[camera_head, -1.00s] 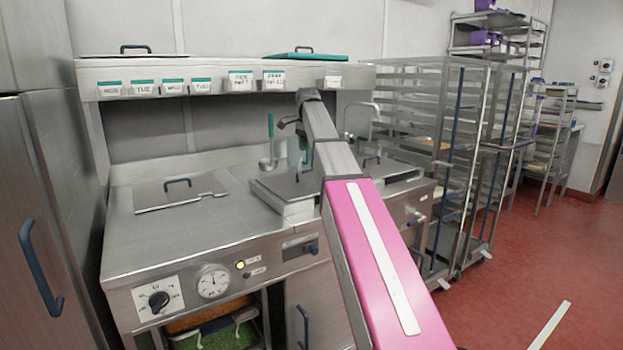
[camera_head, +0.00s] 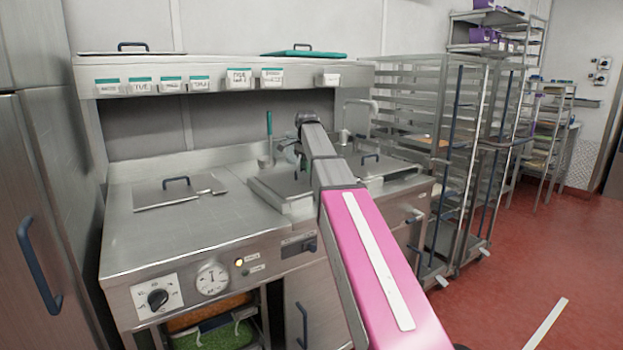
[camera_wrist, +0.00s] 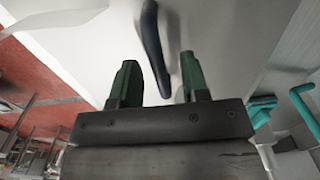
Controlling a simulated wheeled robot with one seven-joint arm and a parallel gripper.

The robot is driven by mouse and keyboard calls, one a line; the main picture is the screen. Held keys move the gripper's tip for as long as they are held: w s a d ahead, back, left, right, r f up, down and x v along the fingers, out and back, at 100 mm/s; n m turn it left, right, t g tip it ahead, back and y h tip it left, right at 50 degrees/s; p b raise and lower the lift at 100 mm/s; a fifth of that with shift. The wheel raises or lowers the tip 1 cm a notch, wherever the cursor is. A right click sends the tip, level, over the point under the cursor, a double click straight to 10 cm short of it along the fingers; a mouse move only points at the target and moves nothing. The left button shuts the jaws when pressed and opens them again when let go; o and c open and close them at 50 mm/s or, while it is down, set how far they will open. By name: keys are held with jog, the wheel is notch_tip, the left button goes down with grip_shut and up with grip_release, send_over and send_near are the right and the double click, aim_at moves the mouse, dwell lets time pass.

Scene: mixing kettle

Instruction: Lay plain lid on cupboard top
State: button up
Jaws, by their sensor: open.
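A grey metal lid with a dark blue handle covers the kettle (camera_head: 270,184) in the middle of the counter, partly hidden by my arm. My gripper (camera_wrist: 159,74) is open, its green fingers on either side of a dark blue handle (camera_wrist: 151,35) over a pale, flat surface. A gap shows between the handle and the right finger. In the head view my gripper is mostly hidden behind my arm, low over the kettle lid. Another plain metal lid (camera_head: 160,196) with a blue handle lies on the counter's left. I cannot tell which is the plain lid or cupboard top.
The shelf (camera_head: 215,72) above carries a dark-handled lid at left and a teal lid (camera_head: 302,53) at right. A green-handled ladle (camera_head: 268,135) stands behind the kettle. A tap (camera_head: 358,112) and wire racks (camera_head: 440,150) are at right. The counter's front left is bare.

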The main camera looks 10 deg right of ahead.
grip_shut()
jog(key=shift+r, duration=0.3)
jog(key=shift+r, duration=0.15)
jog(key=shift+r, duration=2.1)
